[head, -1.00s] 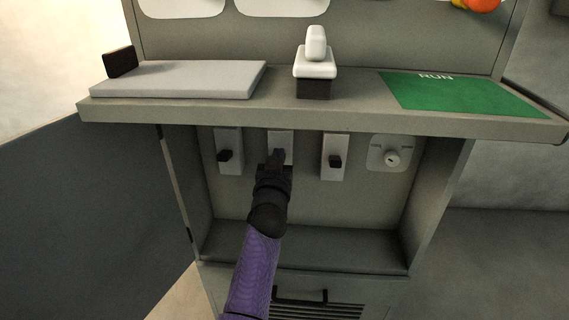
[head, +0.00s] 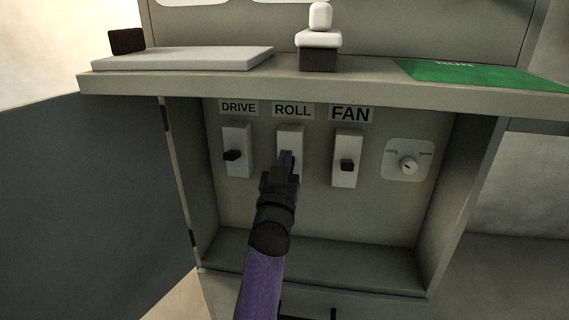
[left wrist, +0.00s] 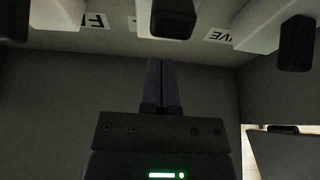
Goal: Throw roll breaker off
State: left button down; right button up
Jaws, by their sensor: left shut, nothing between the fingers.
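The roll breaker (head: 290,136) is a pale upright block under the ROLL label (head: 292,110), the middle of three in the cabinet recess. My left gripper (head: 287,158) is in front of its lower part, fingers shut with nothing between them, and hides its lever in the head view. In the left wrist view, where the labels appear upside down, the dark roll lever (left wrist: 173,18) shows beyond the shut fingertips of my left gripper (left wrist: 162,63). I cannot tell whether they touch. My right gripper is not in view.
The drive breaker (head: 236,139) is close on the left and the fan breaker (head: 347,148) on the right, both with black levers. A dial (head: 407,166) is farther right. The shelf (head: 340,88) overhangs the recess. An open door (head: 90,200) stands on the left.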

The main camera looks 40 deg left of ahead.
pick_arm(q)
jog(key=p+v, duration=0.2)
jog(key=v, duration=0.7)
jog(key=shift+s+d+f, duration=0.15)
jog(key=shift+s+f, duration=0.05)
jog(key=shift+f, duration=0.15)
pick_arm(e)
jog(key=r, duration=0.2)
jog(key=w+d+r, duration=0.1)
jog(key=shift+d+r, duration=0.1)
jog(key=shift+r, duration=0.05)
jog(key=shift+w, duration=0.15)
